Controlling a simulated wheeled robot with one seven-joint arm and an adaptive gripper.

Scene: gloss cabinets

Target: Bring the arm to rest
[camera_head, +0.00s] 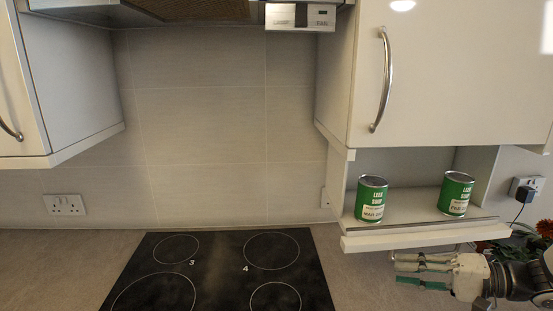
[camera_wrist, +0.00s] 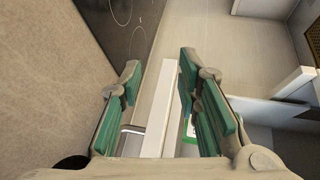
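My gripper (camera_head: 400,271) is at the lower right in the head view, just below the front of the white shelf (camera_head: 420,241). Its fingers point left. In the wrist view my gripper (camera_wrist: 160,70) has its two green-padded fingers apart, with no object held between them. The shelf's white edge (camera_wrist: 164,95) shows through the gap, beyond the fingers. Two green soup cans stand upright on the shelf, a left can (camera_head: 371,198) and a right can (camera_head: 456,193). A sliver of a green and white can shows behind the right finger in the wrist view.
A black hob (camera_head: 215,270) lies in the counter left of my gripper. A closed wall cabinet (camera_head: 450,75) with a curved handle (camera_head: 384,80) hangs above the shelf. A socket with a black plug (camera_head: 525,193) and a red flower (camera_head: 545,228) are at the right.

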